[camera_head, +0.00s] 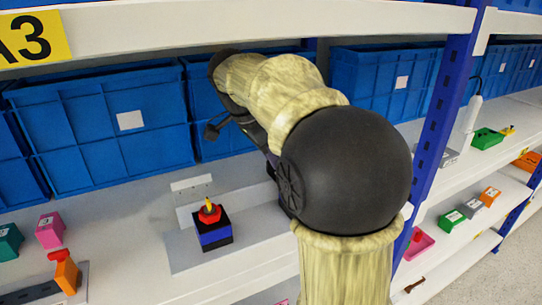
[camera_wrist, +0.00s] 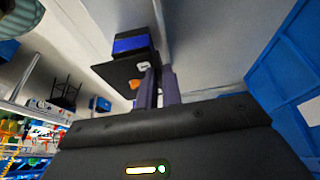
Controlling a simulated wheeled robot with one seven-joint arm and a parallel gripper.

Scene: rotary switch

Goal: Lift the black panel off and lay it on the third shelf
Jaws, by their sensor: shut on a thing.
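My gripper (camera_wrist: 158,90) shows in the wrist view, with two dark purplish fingers closed at the right edge of a black panel (camera_wrist: 118,72). The panel is a thin plate with a white mark and an orange mark near that edge. A blue block with dark edges (camera_wrist: 130,43) shows just beyond it; I cannot tell whether they touch. In the head view, my arm reaches over the shelf (camera_head: 240,253), and my gripper (camera_head: 268,150) points down behind my round arm joint.
A blue and black box (camera_head: 214,237) with a red knob and yellow handle stands left of my arm. Blue crates (camera_head: 105,130) line the back. A blue upright (camera_head: 447,120) rises at right. Small coloured boxes (camera_head: 50,230) sit at left.

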